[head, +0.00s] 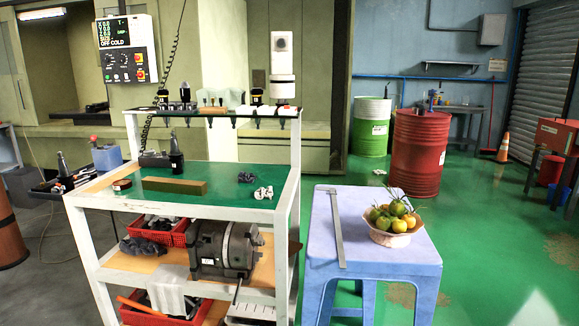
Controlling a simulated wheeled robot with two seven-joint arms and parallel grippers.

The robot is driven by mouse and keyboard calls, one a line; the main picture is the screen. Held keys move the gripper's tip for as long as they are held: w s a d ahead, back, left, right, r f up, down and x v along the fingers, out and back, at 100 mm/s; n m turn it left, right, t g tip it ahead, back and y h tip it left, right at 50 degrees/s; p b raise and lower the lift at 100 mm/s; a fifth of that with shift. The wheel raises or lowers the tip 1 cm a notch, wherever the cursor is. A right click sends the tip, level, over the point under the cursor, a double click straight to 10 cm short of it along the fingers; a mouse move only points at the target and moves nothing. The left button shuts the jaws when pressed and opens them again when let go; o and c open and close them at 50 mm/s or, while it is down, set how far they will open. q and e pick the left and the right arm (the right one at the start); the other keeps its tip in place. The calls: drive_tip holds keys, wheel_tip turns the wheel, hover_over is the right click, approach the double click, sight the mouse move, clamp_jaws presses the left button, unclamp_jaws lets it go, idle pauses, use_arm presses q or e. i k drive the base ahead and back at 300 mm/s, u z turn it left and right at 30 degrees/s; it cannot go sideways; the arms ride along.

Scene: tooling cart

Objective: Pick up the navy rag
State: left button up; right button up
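A small dark navy crumpled rag (246,177) lies on the green top of the white tooling cart (215,172), toward its right side. A white crumpled cloth with dark marks (263,192) lies just in front and to the right of it, apart from it. Neither of my grippers shows in the head view.
A brown block (174,186), a tape-like roll (121,184) and a dark tool holder (176,158) share the cart top. A rail of tools (213,109) stands behind. At right, a lavender stool (372,259) holds a steel ruler (337,228) and a fruit bowl (394,238).

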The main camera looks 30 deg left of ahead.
sight(248, 179)
drive_tip(key=u, duration=0.6)
drive_tip(key=i, duration=1.3)
drive_tip(key=u, duration=1.15)
